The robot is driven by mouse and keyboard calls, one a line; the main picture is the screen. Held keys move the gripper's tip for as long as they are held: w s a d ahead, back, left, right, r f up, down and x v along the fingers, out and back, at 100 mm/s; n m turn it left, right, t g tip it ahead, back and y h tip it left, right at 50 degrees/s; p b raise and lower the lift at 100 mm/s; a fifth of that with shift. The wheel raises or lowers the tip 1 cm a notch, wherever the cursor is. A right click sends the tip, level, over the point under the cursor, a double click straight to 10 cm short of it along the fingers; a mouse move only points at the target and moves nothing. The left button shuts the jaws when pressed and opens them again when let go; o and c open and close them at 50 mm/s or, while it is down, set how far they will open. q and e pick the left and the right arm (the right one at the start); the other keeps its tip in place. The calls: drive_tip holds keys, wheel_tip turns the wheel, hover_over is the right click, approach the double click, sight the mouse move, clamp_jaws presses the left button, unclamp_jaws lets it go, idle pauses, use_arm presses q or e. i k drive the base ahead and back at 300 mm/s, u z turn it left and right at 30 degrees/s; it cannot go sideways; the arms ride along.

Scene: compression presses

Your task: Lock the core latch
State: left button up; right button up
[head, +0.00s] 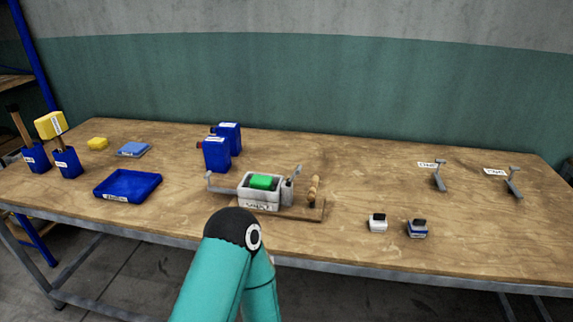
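A small grey press (258,200) with a green block (264,182) in its top stands near the table's front middle. A grey metal lever (293,181) stands up at its right end. Another thin grey arm (220,189) sticks out from its left side. I cannot tell which of these parts is the core latch. A wooden handle (314,190) stands upright on the wooden board (308,213) at its right. One teal arm of mine with a black joint comes up from the bottom, in front of the press. Neither gripper shows.
An empty-looking blue tray (127,185) lies left of the press. Blue containers (217,154) stand behind it. Blue holders with tools (67,162) are far left. A white block (378,223) and a blue-white block (417,228) sit right. Metal stands (439,175) are farther right.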

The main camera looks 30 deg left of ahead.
sight(298, 171)
drive_tip(key=u, duration=0.2)
drive_tip(key=i, duration=0.5)
drive_tip(key=u, duration=0.6)
